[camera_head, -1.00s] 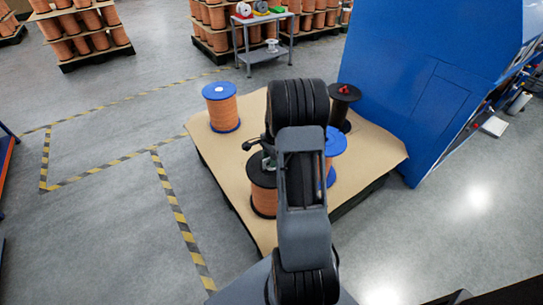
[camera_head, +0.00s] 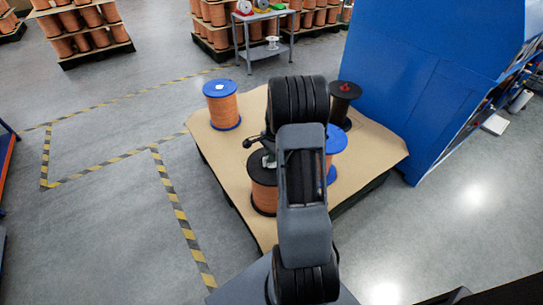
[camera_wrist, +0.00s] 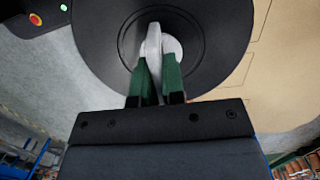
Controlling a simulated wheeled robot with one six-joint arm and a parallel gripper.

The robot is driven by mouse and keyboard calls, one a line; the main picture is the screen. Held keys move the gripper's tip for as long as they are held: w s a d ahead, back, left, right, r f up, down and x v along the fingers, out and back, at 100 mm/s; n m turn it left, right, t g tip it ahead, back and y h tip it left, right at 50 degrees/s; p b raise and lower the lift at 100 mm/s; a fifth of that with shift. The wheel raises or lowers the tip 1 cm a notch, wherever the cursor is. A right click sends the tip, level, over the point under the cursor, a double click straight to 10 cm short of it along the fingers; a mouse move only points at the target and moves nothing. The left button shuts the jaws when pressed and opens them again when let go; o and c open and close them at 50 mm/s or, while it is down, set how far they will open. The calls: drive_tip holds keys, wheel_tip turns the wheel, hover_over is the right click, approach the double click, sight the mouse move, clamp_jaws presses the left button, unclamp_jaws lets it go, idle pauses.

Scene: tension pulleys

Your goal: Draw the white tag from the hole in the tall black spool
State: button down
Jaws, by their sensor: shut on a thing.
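The black spool (camera_head: 263,194), wound with orange, stands at the front of the board, partly hidden by my arm. Its round black top (camera_wrist: 215,50) fills the upper middle of the wrist view. The white tag (camera_wrist: 153,42) stands at the hole in the middle of that top, with a pale round part beside it. My gripper (camera_wrist: 157,70) has green fingers shut on the white tag, right over the hole. The tag's lower end is hidden, so I cannot tell how deep it sits. In the head view my gripper is mostly hidden by my arm.
A blue-topped spool (camera_head: 222,105) stands at the back left of the board (camera_head: 220,148). Another blue spool (camera_head: 337,140) stands close to the right of my arm. A black spool with a red piece (camera_head: 344,100) is at the back right. A blue machine (camera_head: 430,85) borders the right.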

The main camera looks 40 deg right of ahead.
drive_tip(key=shift+r+p, duration=1.35)
drive_tip(key=shift+r, duration=0.25)
idle(0.3)
drive_tip(key=shift+r+p, duration=1.65)
drive_tip(key=shift+r, duration=0.4)
drive_tip(key=shift+f, duration=0.1)
